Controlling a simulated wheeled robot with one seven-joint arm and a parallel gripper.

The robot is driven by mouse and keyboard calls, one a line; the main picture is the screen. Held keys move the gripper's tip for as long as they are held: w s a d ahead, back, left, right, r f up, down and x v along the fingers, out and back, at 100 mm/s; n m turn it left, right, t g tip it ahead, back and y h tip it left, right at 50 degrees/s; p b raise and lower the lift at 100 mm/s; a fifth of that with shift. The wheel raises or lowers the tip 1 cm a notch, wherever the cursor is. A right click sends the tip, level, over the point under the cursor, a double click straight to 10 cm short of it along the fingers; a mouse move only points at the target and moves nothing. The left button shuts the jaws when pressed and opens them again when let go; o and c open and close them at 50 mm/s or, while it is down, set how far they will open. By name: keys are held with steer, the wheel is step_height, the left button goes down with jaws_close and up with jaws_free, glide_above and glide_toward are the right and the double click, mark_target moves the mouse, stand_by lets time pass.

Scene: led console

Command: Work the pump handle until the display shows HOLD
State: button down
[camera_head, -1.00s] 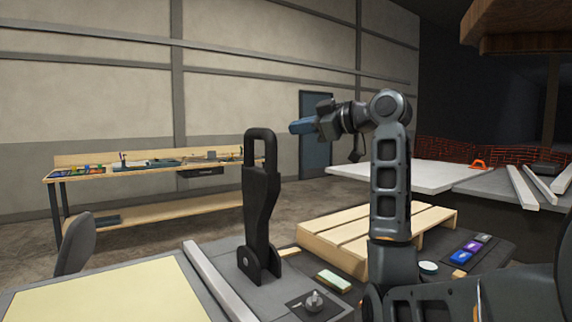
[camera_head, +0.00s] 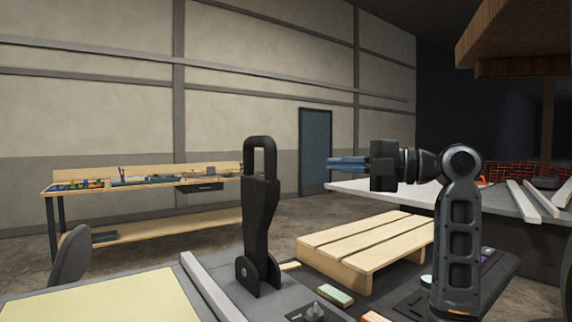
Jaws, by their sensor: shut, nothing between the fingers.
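The black pump handle (camera_head: 260,210) stands upright on its pivot bracket at the near middle, with a loop grip at its top. My gripper (camera_head: 332,163) is to the right of the handle's top, apart from it in the picture, with its blue fingers pointing left. The fingers are shut and empty. How far the fingers are from the handle in depth is hard to tell. No lit display or the word HOLD can be read in this view.
A wooden pallet (camera_head: 365,250) lies right of the handle. A small knob (camera_head: 315,312) and a pale green-topped block (camera_head: 335,295) sit near the front. A cream panel (camera_head: 110,295) is at front left. A workbench (camera_head: 140,185) stands against the back wall.

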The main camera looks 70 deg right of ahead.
steer(key=w+d+p, duration=0.2)
steer(key=w+p, duration=0.2)
steer(key=w, duration=0.9)
steer(key=shift+d, duration=0.15)
